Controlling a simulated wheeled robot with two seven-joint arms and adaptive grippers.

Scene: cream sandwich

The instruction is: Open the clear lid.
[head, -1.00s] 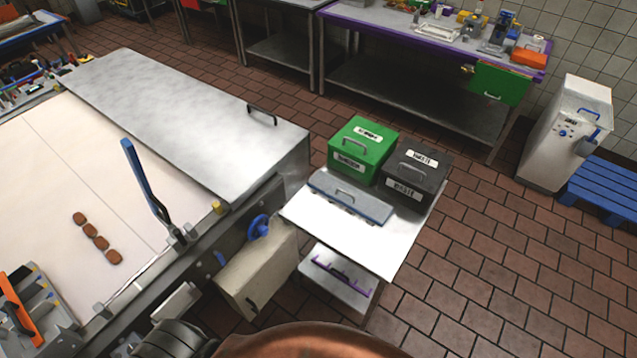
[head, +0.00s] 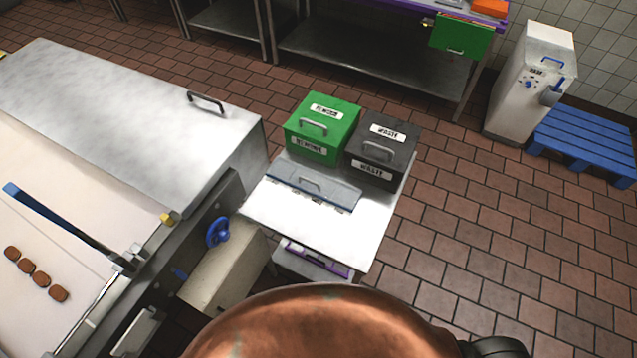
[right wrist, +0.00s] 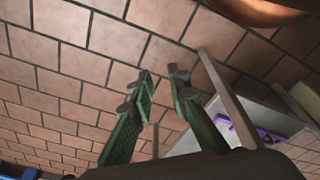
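A flat grey-blue, partly see-through lid (head: 310,186) with a small handle lies on the white side table (head: 335,232) in the head view. It looks closed; what is under it is hidden. I cannot be sure it is the clear lid. My right gripper (right wrist: 162,72) shows in the right wrist view: two green fingers apart, nothing between them, above the brick floor. It is away from the lid, which that view does not show. My left gripper is not in view.
A green box (head: 321,127) and a black waste box (head: 381,149) stand directly behind the lid. A conveyor with a steel cover (head: 130,110) is at left. Purple handles show below the side table (right wrist: 253,138). Open floor lies to the right.

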